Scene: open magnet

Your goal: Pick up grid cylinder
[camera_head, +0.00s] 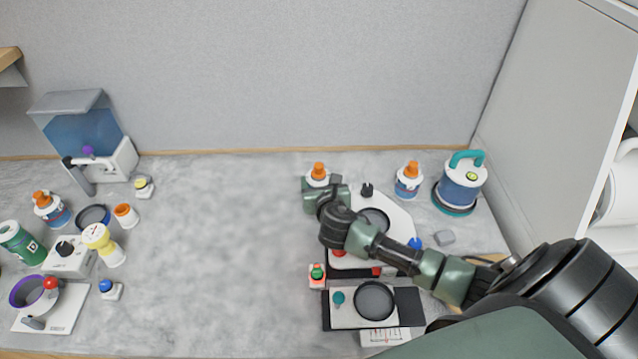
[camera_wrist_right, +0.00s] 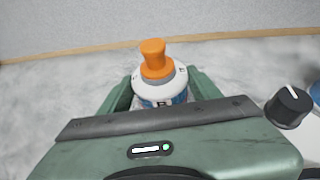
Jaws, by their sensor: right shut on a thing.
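My right gripper (camera_head: 322,188) is at the back middle of the counter, and it also shows in the wrist view (camera_wrist_right: 160,90). Its green fingers are shut on an orange-capped bottle (camera_wrist_right: 155,72), one on each side. This bottle has a white shoulder and a blue lower body, and stands upright between the fingers. In the head view the held bottle (camera_head: 318,173) shows only its orange and white top; my gripper hides its lower part. I cannot tell which object is the grid cylinder. My left gripper is not in view.
A similar bottle (camera_head: 408,182) and a teal-handled canister (camera_head: 460,185) stand to the right. White devices with dark round plates (camera_head: 374,299) lie under and in front of my right arm. Several items, including a blue tank (camera_head: 85,132), crowd the left. The counter's middle (camera_head: 215,240) is clear.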

